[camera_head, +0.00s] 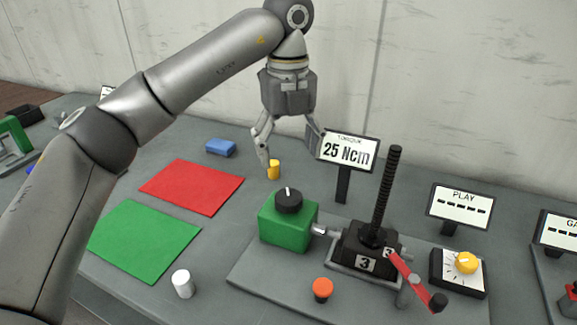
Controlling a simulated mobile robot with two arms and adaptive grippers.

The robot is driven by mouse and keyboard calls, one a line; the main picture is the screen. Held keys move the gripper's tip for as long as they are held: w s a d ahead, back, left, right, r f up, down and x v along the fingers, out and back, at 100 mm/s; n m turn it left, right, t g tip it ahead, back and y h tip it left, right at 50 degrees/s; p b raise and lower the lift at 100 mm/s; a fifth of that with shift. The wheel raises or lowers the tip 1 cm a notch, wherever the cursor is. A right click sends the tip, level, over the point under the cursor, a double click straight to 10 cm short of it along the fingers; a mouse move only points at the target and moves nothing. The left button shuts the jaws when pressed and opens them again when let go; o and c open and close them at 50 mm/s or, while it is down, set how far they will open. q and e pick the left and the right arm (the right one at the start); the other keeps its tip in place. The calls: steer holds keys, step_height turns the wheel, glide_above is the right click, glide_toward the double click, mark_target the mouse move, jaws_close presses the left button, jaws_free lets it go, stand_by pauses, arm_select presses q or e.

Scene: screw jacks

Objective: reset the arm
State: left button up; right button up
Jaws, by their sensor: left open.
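My left arm comes in from the left and arches over the table. My left gripper (292,150) hangs down, open and empty, above the area behind the green box. Its fingers are spread, and one fingertip is close to a small yellow cylinder (274,170); I cannot tell whether they touch. The screw jack (366,246) is black, marked 3, with an upright threaded spindle (386,195) and a red crank (408,275) with a black knob. A green box (288,222) with a black dial is joined to the jack's left side. My right gripper is not in view.
A sign (347,150) reads 25 Ncm; another (459,207) reads PLAY, near a yellow-knobbed dial box (460,270). Red (192,187) and green (143,240) mats lie left. A blue block (220,148), white cylinder (183,284) and orange-topped piece (322,290) stand around. A wall is behind.

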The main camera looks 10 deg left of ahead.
arm_select(q)
steer(key=shift+r, duration=0.45)
